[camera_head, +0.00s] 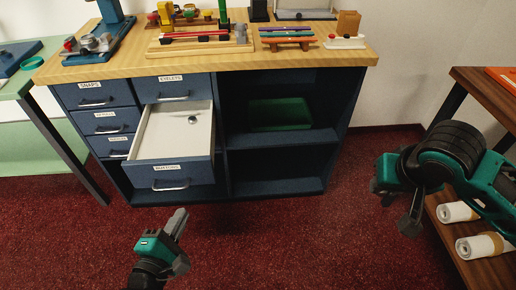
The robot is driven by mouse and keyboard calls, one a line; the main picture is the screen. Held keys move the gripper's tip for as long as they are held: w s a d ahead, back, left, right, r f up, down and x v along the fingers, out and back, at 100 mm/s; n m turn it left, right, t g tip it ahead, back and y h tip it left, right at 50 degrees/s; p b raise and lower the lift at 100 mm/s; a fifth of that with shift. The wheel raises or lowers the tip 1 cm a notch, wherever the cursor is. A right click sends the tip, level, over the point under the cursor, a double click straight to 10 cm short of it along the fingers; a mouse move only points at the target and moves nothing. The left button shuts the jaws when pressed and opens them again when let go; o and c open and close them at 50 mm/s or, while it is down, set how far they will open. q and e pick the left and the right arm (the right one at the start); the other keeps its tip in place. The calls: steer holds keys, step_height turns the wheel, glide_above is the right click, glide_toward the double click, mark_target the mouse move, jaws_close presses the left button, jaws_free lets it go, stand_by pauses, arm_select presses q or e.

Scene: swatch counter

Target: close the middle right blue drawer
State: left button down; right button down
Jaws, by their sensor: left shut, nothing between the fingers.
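The middle right blue drawer (170,175) is pulled well out of the cabinet, below the shut drawer labelled EYELETS (172,86). Its front carries a label and a silver handle (170,186). Its white inside (170,138) is open to view, with a small silvery item (193,120) in it. The drawer hides what lies below the EYELETS drawer. My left gripper (180,220) is shut and empty, in front of and below the drawer front, apart from it in the picture. My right gripper (411,222) is at the right, far from the drawer; its jaws cannot be made out.
The left column of drawers (95,98) is shut. Open shelves to the right hold a green bin (280,114). The wooden top (240,62) bears tools and racks. A green table (30,88) stands left, a wooden rack with white rolls (458,212) right. The red carpet between is clear.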

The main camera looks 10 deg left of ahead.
arm_select(q)
steer(key=a+f+n+t+y+b, duration=0.1)
steer(key=a+n+y+b, duration=0.1)
steer(key=a+n, duration=0.35)
steer(key=a+f+n+y+b, duration=0.1)
steer(key=a+f+n+y, duration=0.15)
steer(key=n, duration=0.65)
arm_select(e)
steer(key=shift+w+d+r, duration=0.1)
steer(key=shift+w+r, duration=0.15)
steer(key=shift+r, duration=0.3)
arm_select(q)
steer(key=n+y, duration=0.1)
steer(key=n, duration=0.1)
glide_toward(160, 166)
steer(key=x, duration=0.6)
steer(key=shift+w+b, duration=0.3)
steer(key=shift+w, duration=0.1)
arm_select(e)
steer(key=shift+f, duration=0.2)
arm_select(q)
steer(key=shift+w, duration=0.15)
arm_select(e)
steer(key=shift+f, duration=0.1)
